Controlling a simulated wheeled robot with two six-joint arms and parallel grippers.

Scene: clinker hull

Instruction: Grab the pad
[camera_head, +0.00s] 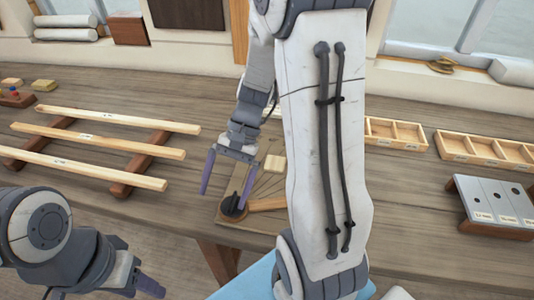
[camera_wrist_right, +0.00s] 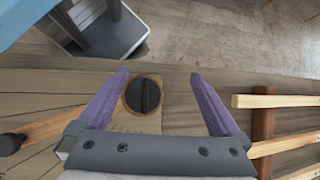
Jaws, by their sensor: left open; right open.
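A round black piece with a raised ridge, which may be the pad (camera_head: 233,207), sits on a wooden board (camera_head: 228,222) at the bench's front edge. In the right wrist view the black piece (camera_wrist_right: 144,95) shows a wooden rim and lies between my fingers, closer to the left one. My right gripper (camera_head: 224,196) is open and empty, its purple fingers pointing down over it; it also shows in the right wrist view (camera_wrist_right: 160,75). I cannot tell the height gap. My left gripper (camera_head: 150,286) is low at the left, away from the bench, open.
A wooden handle (camera_head: 266,204) and a pale block (camera_head: 275,164) lie on the board. A rack of pale wooden strips (camera_head: 95,142) stands to the left. Divided wooden trays (camera_head: 395,132) and a grey labelled stand (camera_head: 490,203) are to the right. My right arm hides the middle.

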